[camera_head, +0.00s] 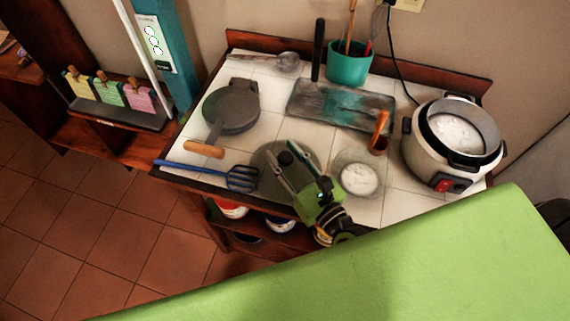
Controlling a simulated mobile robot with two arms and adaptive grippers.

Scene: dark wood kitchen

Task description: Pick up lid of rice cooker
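The rice cooker (424,156) stands at the right of the tiled table, with its top open and white contents showing inside. A round, dark grey lid (263,180) with a small black knob (285,158) lies flat on the tiles, left of the glass bowl. My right gripper (281,155) reaches over the lid from its lower right. Its two fingers are spread, one on each side of the knob. I cannot tell whether they touch it. The gripper hides part of the lid. My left gripper is not in view.
A blue spatula (240,179) lies close left of the lid. A glass bowl of white grains (359,179) stands close to its right. Behind are a waffle-iron-like pan (232,112), a dark tray (340,106) and a teal utensil pot (349,66). A cord runs behind the cooker.

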